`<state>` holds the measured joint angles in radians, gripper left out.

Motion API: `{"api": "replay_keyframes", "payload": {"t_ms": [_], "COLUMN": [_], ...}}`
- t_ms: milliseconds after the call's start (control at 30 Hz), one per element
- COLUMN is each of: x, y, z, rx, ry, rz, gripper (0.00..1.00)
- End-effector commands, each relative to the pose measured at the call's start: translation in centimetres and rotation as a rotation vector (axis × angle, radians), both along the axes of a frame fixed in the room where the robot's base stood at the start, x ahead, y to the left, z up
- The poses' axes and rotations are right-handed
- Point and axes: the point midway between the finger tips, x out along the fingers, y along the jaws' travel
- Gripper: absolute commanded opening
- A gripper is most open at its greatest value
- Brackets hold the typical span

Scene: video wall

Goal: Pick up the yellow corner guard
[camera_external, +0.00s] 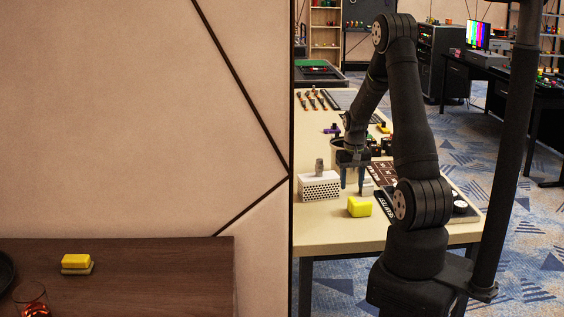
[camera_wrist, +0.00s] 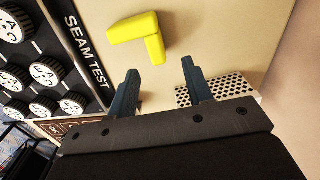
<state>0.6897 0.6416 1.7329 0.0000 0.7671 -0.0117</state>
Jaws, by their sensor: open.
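The yellow corner guard (camera_wrist: 147,36) is an L-shaped piece lying on the pale table. In the external view the yellow corner guard (camera_external: 359,207) sits near the table's front edge, below and in front of my gripper. My gripper (camera_external: 351,191) points down over the table, just right of a white perforated box. In the wrist view my gripper (camera_wrist: 157,75) has its two blue-grey fingers apart with nothing between them. The guard lies beyond the fingertips, apart from them. Nothing covers it in the wrist view.
The white perforated box (camera_wrist: 222,88) is close beside the right finger in the wrist view. A black panel marked SEAM TEST (camera_wrist: 80,45) with round dials lies to the left. The pale table (camera_external: 325,222) is bare around the guard. A partition wall (camera_external: 150,110) stands at left.

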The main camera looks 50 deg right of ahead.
Motion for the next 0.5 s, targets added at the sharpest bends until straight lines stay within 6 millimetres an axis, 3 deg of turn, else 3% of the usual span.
{"api": "replay_keyframes", "payload": {"t_ms": [100, 367, 500], "x": [-0.1, -0.3, -1.0], "y": [0.0, 0.0, 0.1], "z": [-1.9, -3.7, -5.8], "rx": [0.002, 0.001, 0.003], "ry": [0.002, 0.002, 0.004], "rz": [-0.001, -0.002, -0.003], "gripper": [0.46, 0.46, 0.46]}}
